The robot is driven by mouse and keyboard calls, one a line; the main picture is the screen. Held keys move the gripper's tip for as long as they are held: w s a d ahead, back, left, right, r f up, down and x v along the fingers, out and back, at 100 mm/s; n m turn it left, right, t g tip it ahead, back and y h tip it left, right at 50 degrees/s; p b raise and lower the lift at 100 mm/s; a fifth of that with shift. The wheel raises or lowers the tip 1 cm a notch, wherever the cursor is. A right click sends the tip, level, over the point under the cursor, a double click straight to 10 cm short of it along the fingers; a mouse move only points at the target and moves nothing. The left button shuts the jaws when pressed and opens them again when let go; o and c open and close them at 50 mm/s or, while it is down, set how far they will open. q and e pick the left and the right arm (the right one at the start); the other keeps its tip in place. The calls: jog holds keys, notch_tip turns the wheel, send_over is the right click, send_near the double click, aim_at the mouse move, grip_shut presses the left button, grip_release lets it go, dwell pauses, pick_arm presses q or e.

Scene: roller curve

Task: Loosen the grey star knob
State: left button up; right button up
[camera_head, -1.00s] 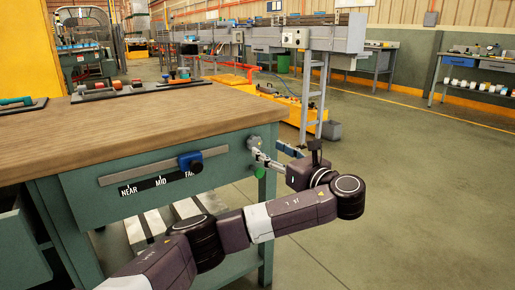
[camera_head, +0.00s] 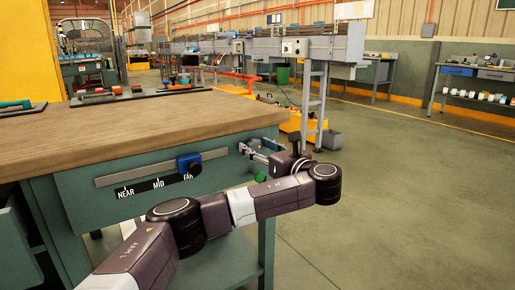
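The grey star knob (camera_head: 253,143) is on the right end of the green bench front, small and largely covered by my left gripper. My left gripper (camera_head: 249,149) reaches in from the right side of the knob, with its fingertips at it. One finger lies nearer to me and lower, the other farther back. I cannot tell whether the fingers touch the knob or are closed on it. My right gripper is out of view.
A blue knob (camera_head: 189,163) sits on a grey slide bar above a NEAR, MID, FAR scale, by FAR. A green round part (camera_head: 260,178) is just below my gripper. The wooden bench top (camera_head: 120,128) is above. Open floor (camera_head: 400,210) lies to the right.

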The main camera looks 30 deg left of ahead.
pick_arm(q)
jog(key=c, duration=1)
